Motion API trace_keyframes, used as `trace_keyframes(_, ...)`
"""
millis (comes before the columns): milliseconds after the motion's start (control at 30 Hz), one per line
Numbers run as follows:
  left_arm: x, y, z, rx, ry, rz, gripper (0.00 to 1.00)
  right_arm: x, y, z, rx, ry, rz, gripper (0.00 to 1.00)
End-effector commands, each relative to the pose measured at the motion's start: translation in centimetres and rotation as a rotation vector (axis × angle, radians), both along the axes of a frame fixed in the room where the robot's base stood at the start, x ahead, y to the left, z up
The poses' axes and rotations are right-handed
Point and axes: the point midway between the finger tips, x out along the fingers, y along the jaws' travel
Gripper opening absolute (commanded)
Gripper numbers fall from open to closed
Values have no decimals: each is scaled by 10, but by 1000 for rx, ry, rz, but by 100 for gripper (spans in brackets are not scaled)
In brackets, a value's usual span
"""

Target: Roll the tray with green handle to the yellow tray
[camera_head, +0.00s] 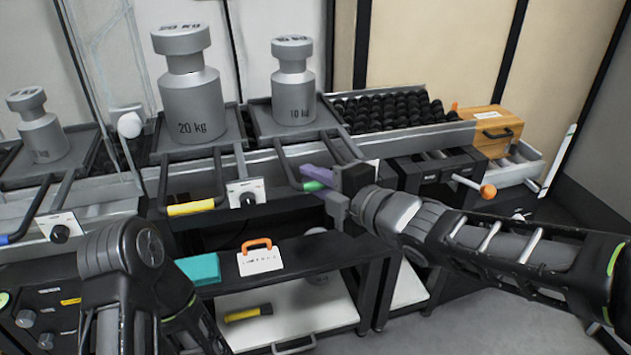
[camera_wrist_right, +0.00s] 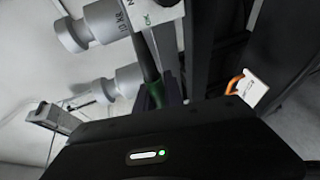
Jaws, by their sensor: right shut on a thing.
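The tray with the green handle (camera_head: 261,119) carries a grey 10 kg weight (camera_head: 292,85) and sits right of the yellow tray, with a narrow gap between them. Its green handle (camera_head: 313,186) is at the front; it also shows in the right wrist view (camera_wrist_right: 172,92). My right gripper (camera_head: 325,190) is shut on this handle, its purple fingers around the grip. The yellow tray (camera_head: 160,139) carries a 20 kg weight (camera_head: 190,95), and its yellow handle (camera_head: 191,208) sticks out in front. My left arm shows at lower left, but its gripper is out of view.
A blue-handled tray (camera_head: 14,166) with another weight stands at far left. Below, a low table (camera_head: 295,256) holds a teal box (camera_head: 199,268) and an orange-handled card (camera_head: 260,260).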

Motion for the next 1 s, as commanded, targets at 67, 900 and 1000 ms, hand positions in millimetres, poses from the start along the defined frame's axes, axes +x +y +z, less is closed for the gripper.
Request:
trace_keyframes(67, 0, 0, -1, 0, 0, -1, 36, 1, -2, -3, -3, 5, -4, 0)
trace_keyframes(900, 0, 0, 0, 0, 0, 0, 36, 1, -2, 0, 0, 0, -4, 34)
trace_keyframes(1000, 0, 0, 3, 0, 1, -1, 36, -2, -5, 2, -1, 0, -4, 34)
